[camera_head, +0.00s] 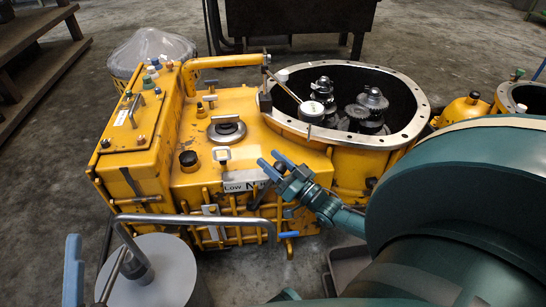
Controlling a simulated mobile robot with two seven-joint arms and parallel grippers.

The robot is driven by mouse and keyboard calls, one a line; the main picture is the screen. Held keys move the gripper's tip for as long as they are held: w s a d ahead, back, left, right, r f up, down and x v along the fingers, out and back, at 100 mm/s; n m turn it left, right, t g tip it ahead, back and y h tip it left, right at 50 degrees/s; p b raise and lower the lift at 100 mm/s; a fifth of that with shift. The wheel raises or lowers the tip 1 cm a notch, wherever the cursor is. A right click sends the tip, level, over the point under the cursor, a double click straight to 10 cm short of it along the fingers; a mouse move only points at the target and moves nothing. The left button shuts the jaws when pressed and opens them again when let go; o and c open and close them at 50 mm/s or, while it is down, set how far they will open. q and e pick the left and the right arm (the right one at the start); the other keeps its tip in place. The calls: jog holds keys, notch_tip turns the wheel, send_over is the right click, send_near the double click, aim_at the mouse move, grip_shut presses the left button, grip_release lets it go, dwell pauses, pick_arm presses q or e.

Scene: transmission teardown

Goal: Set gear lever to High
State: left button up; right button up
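The yellow transmission housing (230,120) stands in the middle of the view. A label plate (238,187) on its front reads "Low", "N" and the start of an "H"; the rest is covered by my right gripper. A dark lever-like part (262,194) shows just below the gripper; its upper end and exact setting cannot be made out. My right gripper (267,159) has its two blue fingers apart, over the housing by the right end of the label. I cannot tell whether it touches the lever. A blue finger of my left gripper (72,270) shows at the lower left edge.
A round open bell (410,130) with gears (365,108) inside is at the right of the housing. A bent metal bar (195,218) runs along the front. A grey cylinder (170,275) stands at the front left. A dark bench (298,15) is behind.

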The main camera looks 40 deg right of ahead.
jog(key=shift+o, duration=0.5)
jog(key=shift+s, duration=0.1)
jog(key=shift+s+d+f, duration=0.1)
jog(key=shift+s, duration=0.25)
pick_arm(q)
jog(key=f+n+y+p, duration=0.1)
jog(key=f+n+g+p, duration=0.1)
jog(key=s+f+y, duration=0.1)
jog(key=shift+d+f+n+y+p, duration=0.25)
jog(key=shift+f+n+y+p, duration=0.05)
jog(key=shift+n+p, duration=0.1)
pick_arm(e)
jog(key=v, duration=1.2)
jog(key=shift+s+f, duration=0.1)
